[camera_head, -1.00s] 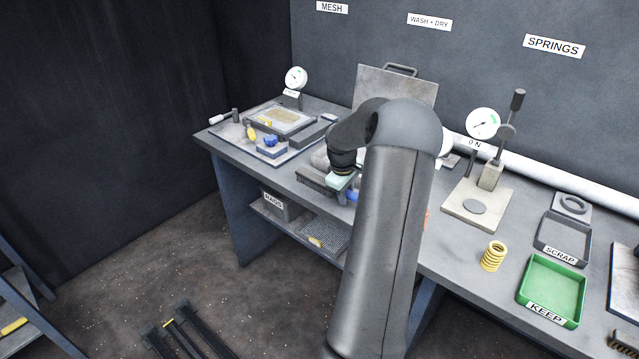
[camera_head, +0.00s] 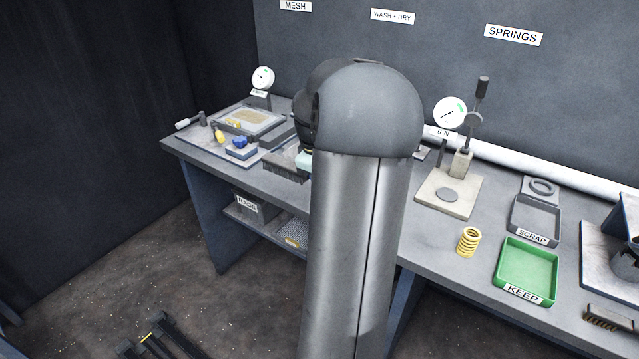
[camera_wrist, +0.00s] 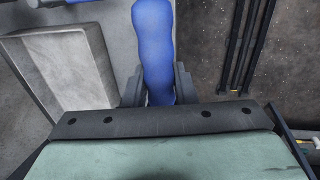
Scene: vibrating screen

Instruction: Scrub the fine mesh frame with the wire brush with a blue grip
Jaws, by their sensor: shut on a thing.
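My gripper (camera_wrist: 158,88) is shut on the blue grip (camera_wrist: 153,40) of the wire brush in the wrist view. The grip runs up and away between the two dark fingers; the bristles do not show.
A dial gauge stand (camera_head: 450,196), a yellow spring (camera_head: 469,242), a green KEEP tray (camera_head: 527,270) and another brush (camera_head: 607,319) stand to the right.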

